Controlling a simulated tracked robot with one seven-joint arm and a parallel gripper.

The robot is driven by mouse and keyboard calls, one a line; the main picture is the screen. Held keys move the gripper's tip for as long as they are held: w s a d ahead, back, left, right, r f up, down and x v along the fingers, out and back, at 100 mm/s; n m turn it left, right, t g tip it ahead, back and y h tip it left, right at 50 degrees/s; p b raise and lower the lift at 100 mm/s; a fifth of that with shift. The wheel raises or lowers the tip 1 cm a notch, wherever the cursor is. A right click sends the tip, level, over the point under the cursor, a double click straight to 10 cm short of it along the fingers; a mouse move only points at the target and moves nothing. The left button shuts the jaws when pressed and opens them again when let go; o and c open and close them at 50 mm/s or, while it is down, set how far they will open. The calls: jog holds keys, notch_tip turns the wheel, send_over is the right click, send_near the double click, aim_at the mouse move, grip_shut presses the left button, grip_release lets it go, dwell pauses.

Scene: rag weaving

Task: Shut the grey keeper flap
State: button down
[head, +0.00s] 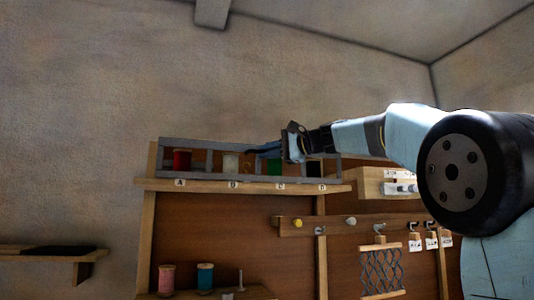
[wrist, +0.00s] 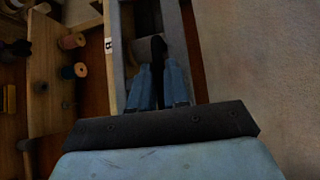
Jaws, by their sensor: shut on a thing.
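A long grey frame (head: 215,145) runs along the upper shelf, around a row of spools; I take it to be the keeper flap, but its hinge and how far it is open do not show clearly. My gripper (head: 262,151) reaches in from the right to the frame's upper bar, above the white and green spools. In the wrist view the grey rail (wrist: 117,60) runs beside my gripper (wrist: 158,68). Its blue fingers are closed on a dark strip (wrist: 158,46). I cannot tell whether this strip is part of the flap.
The shelf (head: 240,187) bears labels and red (head: 182,160), white (head: 231,164), green (head: 274,166) and black spools. The wall side above is clear.

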jog(key=c, duration=1.2)
grip_release()
jog(key=shift+o, duration=0.2)
jog(key=v, duration=1.3)
jog(key=shift+d, duration=0.35)
jog(key=shift+s+f, duration=0.1)
jog(key=s+d+f+n+g+h, duration=0.1)
jog(key=s+d+f+n+h, duration=0.1)
jog(key=s+f+h, duration=0.3)
jog(key=s+d+f+n+h, duration=0.2)
jog(key=s+f+h, duration=0.3)
jog(key=s+f, duration=0.8)
jog(key=s+d+f+n+g+h, duration=0.1)
jog(key=s+f, duration=0.9)
jog(key=f, duration=1.9)
jog(key=d+n+h, duration=0.1)
jog(key=d+h, duration=0.1)
jog(key=h, duration=0.1)
jog(key=shift+d+n+g+h, duration=0.3)
jog(key=shift+d+n+h, duration=0.05)
jog(key=shift+n+h, duration=0.05)
